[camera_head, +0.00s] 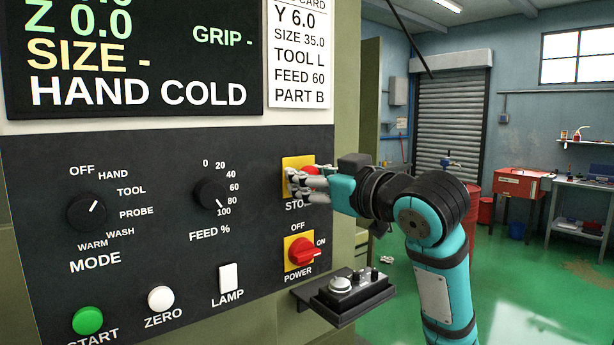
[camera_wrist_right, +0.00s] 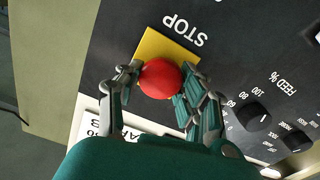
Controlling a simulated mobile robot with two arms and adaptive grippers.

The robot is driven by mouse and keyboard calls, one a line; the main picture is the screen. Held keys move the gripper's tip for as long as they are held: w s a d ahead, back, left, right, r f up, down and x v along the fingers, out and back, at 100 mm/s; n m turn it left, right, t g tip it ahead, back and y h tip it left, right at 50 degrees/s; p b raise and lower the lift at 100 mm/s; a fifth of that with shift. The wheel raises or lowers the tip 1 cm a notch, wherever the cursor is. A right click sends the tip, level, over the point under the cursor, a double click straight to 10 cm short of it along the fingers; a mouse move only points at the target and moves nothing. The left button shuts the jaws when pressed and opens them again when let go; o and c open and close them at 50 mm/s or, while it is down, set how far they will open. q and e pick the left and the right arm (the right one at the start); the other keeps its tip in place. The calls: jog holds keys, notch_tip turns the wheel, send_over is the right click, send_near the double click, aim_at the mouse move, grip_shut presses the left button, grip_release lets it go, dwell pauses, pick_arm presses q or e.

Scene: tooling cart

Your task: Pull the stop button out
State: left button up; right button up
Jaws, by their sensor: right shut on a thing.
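The red stop button (camera_wrist_right: 160,80) sits on a yellow square plate (camera_wrist_right: 151,45) on the dark control panel. In the head view the stop button (camera_head: 310,170) is partly hidden by my right gripper (camera_head: 306,183). In the right wrist view the fingers of my right gripper (camera_wrist_right: 158,92) lie on both sides of the red button, shut on it. The word STOP is printed beside the plate. I cannot tell how far the button stands out from the panel. My left gripper is not in view.
A red power knob (camera_head: 303,252) sits below the stop button, and a small shelf (camera_head: 343,298) juts out under it. The feed dial (camera_head: 211,194), mode dial (camera_head: 86,212) and green start button (camera_head: 87,321) are to the left. Open floor lies right of my arm.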

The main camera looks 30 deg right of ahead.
jog(key=o, duration=0.9)
jog(key=shift+f, duration=0.1)
jog(key=o, duration=0.4)
jog(key=shift+s, duration=0.2)
jog(key=s+d, duration=0.1)
jog(key=s, duration=1.1)
jog(key=shift+w, duration=0.1)
